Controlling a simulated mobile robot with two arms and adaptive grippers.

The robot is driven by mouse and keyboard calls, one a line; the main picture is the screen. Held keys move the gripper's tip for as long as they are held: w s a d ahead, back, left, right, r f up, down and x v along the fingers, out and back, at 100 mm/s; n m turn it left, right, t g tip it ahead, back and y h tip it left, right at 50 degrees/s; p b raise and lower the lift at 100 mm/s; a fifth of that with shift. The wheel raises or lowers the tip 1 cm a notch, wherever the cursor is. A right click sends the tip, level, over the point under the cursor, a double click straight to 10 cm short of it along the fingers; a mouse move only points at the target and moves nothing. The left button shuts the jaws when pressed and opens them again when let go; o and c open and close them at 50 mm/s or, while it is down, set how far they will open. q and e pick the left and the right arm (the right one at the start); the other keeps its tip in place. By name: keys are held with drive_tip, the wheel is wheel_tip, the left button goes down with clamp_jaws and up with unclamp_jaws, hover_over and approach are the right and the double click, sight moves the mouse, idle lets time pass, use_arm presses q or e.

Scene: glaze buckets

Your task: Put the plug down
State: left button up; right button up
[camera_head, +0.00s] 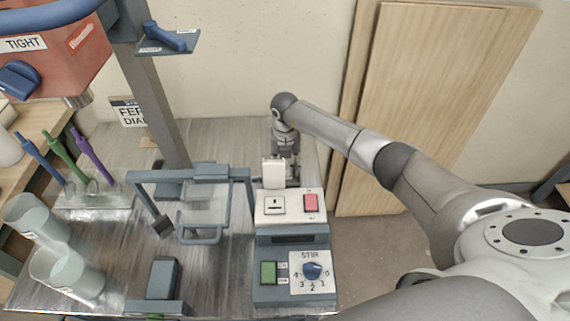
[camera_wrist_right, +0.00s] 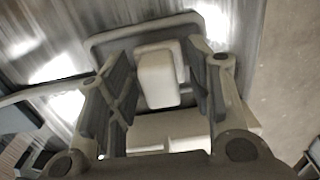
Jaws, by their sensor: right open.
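The white plug (camera_head: 273,172) is upright just behind the white socket panel (camera_head: 291,219) in the head view. In the right wrist view the plug (camera_wrist_right: 158,78) is a pale block between the two fingers, over a grey rimmed holder (camera_wrist_right: 108,42). My right gripper (camera_head: 286,172) is at the plug from behind, with its fingers partly hidden by it. In the wrist view the right gripper (camera_wrist_right: 162,88) is open, with a finger on each side of the plug and gaps visible. The socket (camera_head: 274,205) in the panel has nothing in it. My left gripper is out of view.
A grey frame (camera_head: 190,174) stands left of the plug. A wooden board (camera_head: 420,100) leans behind my arm.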

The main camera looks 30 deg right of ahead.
wheel_tip(320, 180, up, 12)
drive_tip(key=b, duration=0.1)
drive_tip(key=shift+r+b, duration=0.15)
drive_tip(key=shift+b, duration=0.15)
idle(0.3)
